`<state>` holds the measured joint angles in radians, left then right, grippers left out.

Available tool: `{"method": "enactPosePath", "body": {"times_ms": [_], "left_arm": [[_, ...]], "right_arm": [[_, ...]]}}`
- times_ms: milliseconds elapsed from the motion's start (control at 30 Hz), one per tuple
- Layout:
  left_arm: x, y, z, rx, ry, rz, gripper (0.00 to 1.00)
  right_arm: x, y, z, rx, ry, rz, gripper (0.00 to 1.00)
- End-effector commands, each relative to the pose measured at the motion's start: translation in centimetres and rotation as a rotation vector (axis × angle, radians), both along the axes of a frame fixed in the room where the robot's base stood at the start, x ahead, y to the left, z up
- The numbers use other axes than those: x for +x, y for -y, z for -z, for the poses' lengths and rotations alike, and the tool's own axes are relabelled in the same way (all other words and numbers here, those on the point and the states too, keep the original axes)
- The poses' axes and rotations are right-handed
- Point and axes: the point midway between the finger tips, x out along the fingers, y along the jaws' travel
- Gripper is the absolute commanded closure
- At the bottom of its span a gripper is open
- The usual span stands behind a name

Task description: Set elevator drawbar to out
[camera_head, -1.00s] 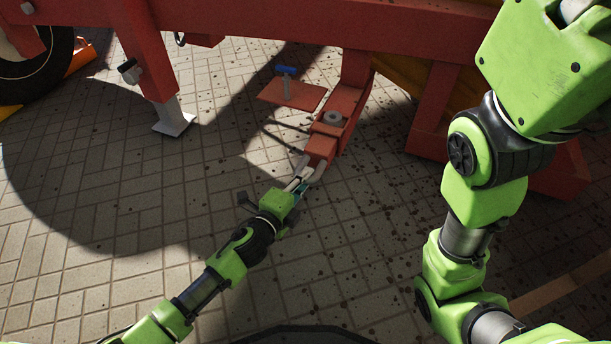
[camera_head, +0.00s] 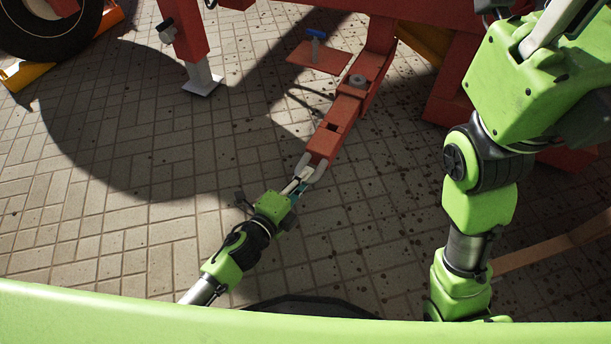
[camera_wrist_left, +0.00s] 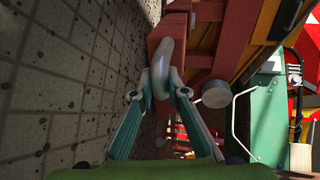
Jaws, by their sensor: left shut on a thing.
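The red drawbar (camera_head: 327,141) reaches from under the red machine frame down toward me, with a good length showing in front of the grey bolt head (camera_head: 357,80). A pale grey towing ring (camera_head: 317,172) forms its near end; the ring also shows in the left wrist view (camera_wrist_left: 162,66). My left gripper (camera_head: 299,183) is shut on the ring, with a finger on either side of it in the left wrist view (camera_wrist_left: 160,88). My right arm stands at the right; its gripper is out of view.
A red plate with a blue-handled pin (camera_head: 316,47) sits beside the drawbar. A support leg with a grey foot (camera_head: 202,83) and a wheel (camera_head: 50,28) stand at upper left. The paving (camera_head: 90,225) on the left is clear.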

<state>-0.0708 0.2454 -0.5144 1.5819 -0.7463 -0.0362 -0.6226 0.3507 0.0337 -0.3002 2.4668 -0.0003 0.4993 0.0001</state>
Motion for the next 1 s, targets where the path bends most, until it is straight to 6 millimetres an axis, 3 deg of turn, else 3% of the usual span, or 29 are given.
{"method": "enactPosePath", "body": {"times_ms": [167,200,267,667,1000], "left_arm": [[-0.5,0.1,0.4,0.002,-0.008,0.006,1.00],[-0.5,0.1,0.4,0.002,-0.008,0.007,0.81],[-0.5,0.1,0.4,0.003,-0.008,0.006,0.69],[-0.6,-0.2,0.2,0.001,-0.004,0.004,0.69],[-6.0,-2.9,-0.9,0.002,-0.008,0.003,0.69]], "right_arm": [[0.0,0.0,0.0,0.000,0.000,0.000,0.73],[0.0,0.0,0.0,0.000,0.000,0.000,0.73],[0.0,0.0,0.0,-0.001,0.000,0.000,0.73],[0.0,0.1,0.0,0.002,-0.001,0.000,0.73],[0.0,0.0,0.0,0.001,0.000,0.000,0.73]]}}
